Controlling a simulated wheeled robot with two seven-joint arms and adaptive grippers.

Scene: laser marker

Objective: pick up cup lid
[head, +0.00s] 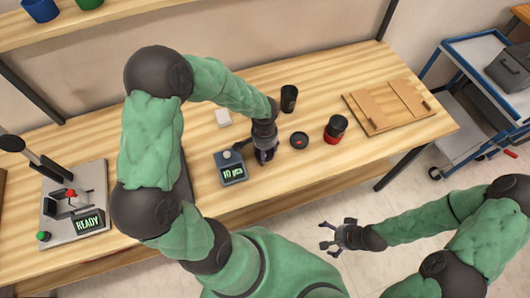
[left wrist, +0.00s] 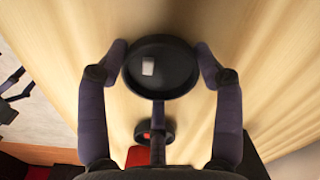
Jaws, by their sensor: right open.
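The cup lid looks to be the round, shallow black disc (left wrist: 161,75) with a raised rim and a small pale patch, centred in the left wrist view. My left gripper (head: 264,156) points down just above the wooden table, right of the small display box. Its fingers, seen in the left wrist view (left wrist: 161,52), lie against the disc's rim from several sides, and it looks shut on it. In the head view the disc is hidden by the fingers. My right gripper (head: 337,236) is open and empty, in front of the table.
A dark disc with a red centre (head: 299,140), a black cup (head: 288,98) and a black-and-red jar (head: 335,129) stand to the right. The display box (head: 230,168) is close at left. A wooden board (head: 375,112) lies farther right. Bare table separates these things.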

